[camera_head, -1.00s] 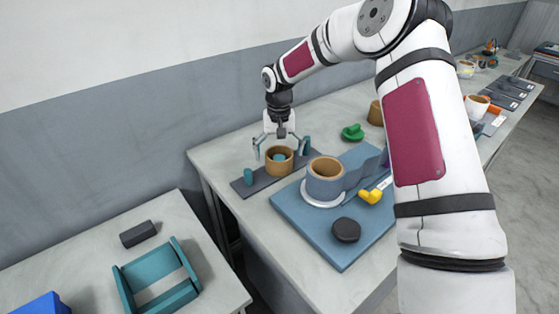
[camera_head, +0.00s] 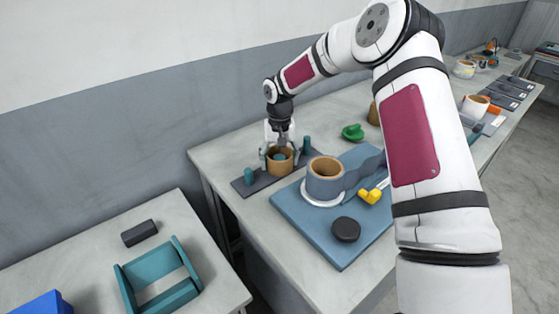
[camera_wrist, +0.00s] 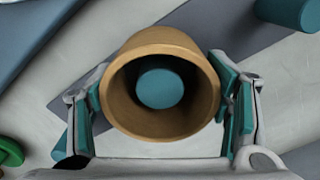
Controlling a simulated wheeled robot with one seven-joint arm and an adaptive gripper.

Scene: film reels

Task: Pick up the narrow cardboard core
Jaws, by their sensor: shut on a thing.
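The narrow cardboard core (camera_head: 281,168) is a short brown tube standing upright around the middle teal peg (camera_head: 279,157) of a dark grey peg base (camera_head: 262,183). My gripper (camera_head: 279,153) is over it, shut on its outer wall from both sides. In the wrist view the core (camera_wrist: 160,124) is between the teal finger pads of my gripper (camera_wrist: 165,98). The peg's round top (camera_wrist: 160,88) shows inside the core. The lower part of the peg is hidden by the core's wall.
Other teal pegs stand left (camera_head: 249,176) and right (camera_head: 306,144) of the core. A blue board (camera_head: 340,250) in front holds a cardboard-cored reel (camera_head: 325,178), a black disc (camera_head: 346,230) and a yellow piece (camera_head: 370,196). A green piece (camera_head: 352,132) and another brown core (camera_head: 374,115) are behind.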

